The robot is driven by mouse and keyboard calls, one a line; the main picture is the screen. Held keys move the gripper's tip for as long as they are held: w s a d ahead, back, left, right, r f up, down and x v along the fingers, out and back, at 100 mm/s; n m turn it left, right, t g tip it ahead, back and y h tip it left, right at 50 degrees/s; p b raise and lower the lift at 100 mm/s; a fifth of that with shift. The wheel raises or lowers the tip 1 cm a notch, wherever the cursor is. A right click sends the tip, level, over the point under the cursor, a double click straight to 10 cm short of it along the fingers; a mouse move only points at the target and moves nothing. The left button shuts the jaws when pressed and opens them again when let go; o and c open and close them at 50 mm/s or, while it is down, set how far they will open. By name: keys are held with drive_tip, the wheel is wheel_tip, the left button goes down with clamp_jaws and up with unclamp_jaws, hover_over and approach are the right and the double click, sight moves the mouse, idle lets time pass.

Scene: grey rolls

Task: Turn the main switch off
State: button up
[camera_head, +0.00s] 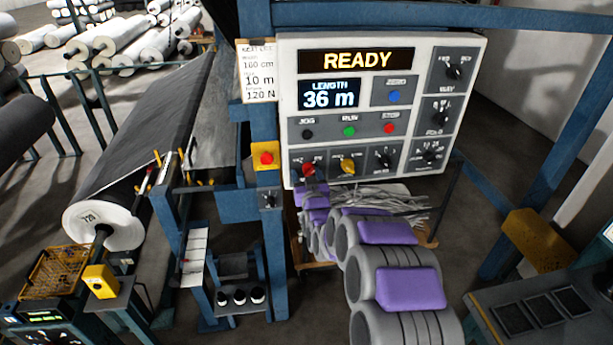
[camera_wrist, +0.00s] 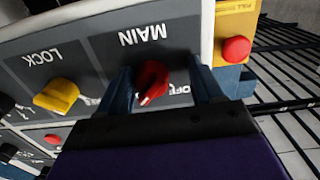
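The main switch is a red rotary knob (camera_head: 307,170) at the lower left of the control panel (camera_head: 437,185). The wrist view is upside down and shows the red knob (camera_wrist: 152,77) under the word MAIN. Its white pointer mark aims to the lower left there, away from the partly visible OFF label on the right. My gripper (camera_wrist: 163,92) is open, with one blue finger on each side of the knob. Gaps show beside the knob, more clearly on the right. The other position label is hidden. In the head view my purple and grey arm reaches up to the panel.
A yellow LOCK knob (camera_head: 348,167) sits right of the main switch. A red button on a yellow box (camera_head: 266,159) is just left of the panel. JOG, RUN and STOP buttons lie above. A blue post (camera_head: 268,215) stands close at the left.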

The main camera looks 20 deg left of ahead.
drive_tip(key=shift+d+r, duration=0.3)
drive_tip(key=shift+d, duration=0.55)
drive_tip(key=c, duration=0.4)
drive_tip(key=shift+d, duration=0.1)
drive_tip(key=shift+c, duration=0.9)
drive_tip(key=shift+a, duration=0.2)
drive_tip(key=c, duration=0.5)
